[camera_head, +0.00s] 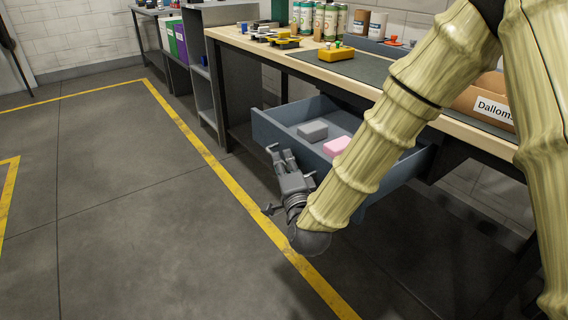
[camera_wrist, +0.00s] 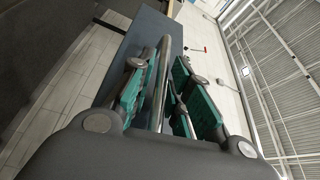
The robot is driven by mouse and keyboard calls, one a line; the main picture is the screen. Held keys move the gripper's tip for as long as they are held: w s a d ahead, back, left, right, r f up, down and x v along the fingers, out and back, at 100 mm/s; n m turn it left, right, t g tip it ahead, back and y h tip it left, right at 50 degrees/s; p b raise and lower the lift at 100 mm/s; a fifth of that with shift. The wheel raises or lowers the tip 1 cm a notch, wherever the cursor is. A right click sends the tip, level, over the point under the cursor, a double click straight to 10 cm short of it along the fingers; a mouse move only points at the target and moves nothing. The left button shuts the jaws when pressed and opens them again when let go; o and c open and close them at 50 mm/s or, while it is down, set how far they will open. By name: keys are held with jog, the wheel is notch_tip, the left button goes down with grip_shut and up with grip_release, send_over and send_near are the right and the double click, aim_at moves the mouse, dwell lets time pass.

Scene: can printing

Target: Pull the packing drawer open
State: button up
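The blue-grey packing drawer (camera_head: 266,128) stands pulled out from under the workbench in the head view. A grey block (camera_head: 312,131) and a pink block (camera_head: 336,146) lie inside it. My gripper (camera_head: 284,156) is at the drawer's front, low and toward the aisle. In the wrist view, the metal handle bar (camera_wrist: 164,62) runs between the two green-padded fingers of my gripper (camera_wrist: 160,72). The fingers stand apart with gaps beside the bar, so it is not visibly clamped. My arm hides the right part of the drawer.
The workbench top (camera_head: 262,41) holds a yellow device (camera_head: 336,52), several cans and a labelled cardboard box (camera_head: 487,105) at right. A grey shelf unit (camera_head: 205,85) stands left of the bench. The floor at left is clear, with a yellow line (camera_head: 190,138).

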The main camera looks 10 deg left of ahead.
jog(key=v, duration=1.2)
dwell(0.3)
jog(key=s+d+f+n+g+h, duration=0.1)
jog(key=s+d+f+n+g, duration=0.15)
jog(key=f, duration=0.65)
jog(key=s+d+f+n+g+h, duration=0.1)
jog(key=s+d+f+g, duration=0.2)
jog(key=f, duration=0.6)
jog(key=s+d+f+n+g+h, duration=0.15)
jog(key=d+f, duration=0.25)
jog(key=f, duration=0.5)
jog(key=s+d+f+n+g+h, duration=0.1)
jog(key=s+d+f+n+g, duration=0.3)
jog(key=s+d+f, duration=0.6)
jog(key=s+d+f+n+g+h, duration=0.2)
jog(key=s+d+f+g, duration=0.45)
jog(key=s+f, duration=0.4)
notch_tip(320, 180, up, 30)
jog(key=s+p, duration=0.2)
jog(key=p, duration=2.6)
jog(key=shift+d+r+n+p, duration=0.25)
jog(key=shift+d+n+p, duration=0.1)
jog(key=shift+d, duration=0.1)
